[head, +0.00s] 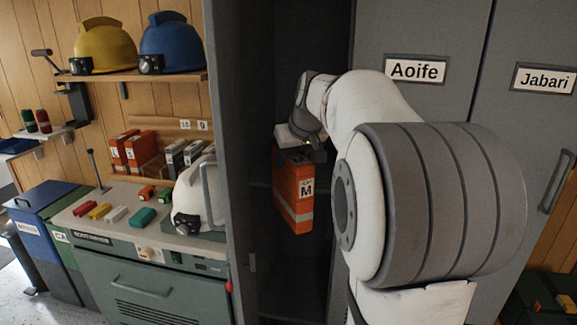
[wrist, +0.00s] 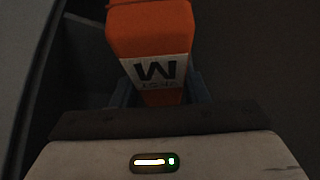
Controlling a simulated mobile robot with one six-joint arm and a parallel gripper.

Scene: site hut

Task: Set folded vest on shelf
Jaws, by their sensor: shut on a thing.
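The folded vest (head: 293,195) is an orange block with a white label marked M. It hangs upright below my gripper (head: 300,146), inside the open grey locker (head: 290,60). In the wrist view the vest (wrist: 150,30) stands between the two fingers of my gripper (wrist: 155,95), which are shut on it. The fingertips are mostly hidden by the vest and the dark. A locker shelf (head: 262,184) shows faintly as a dark edge behind the vest; I cannot tell whether the vest touches it.
The open locker's left side panel (head: 235,200) stands close left of the vest. Shut doors labelled Aoife (head: 417,69) and Jabari (head: 545,80) are to the right. A bench (head: 75,218) at left holds more orange vest packs (head: 140,150) and a white helmet (head: 190,195).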

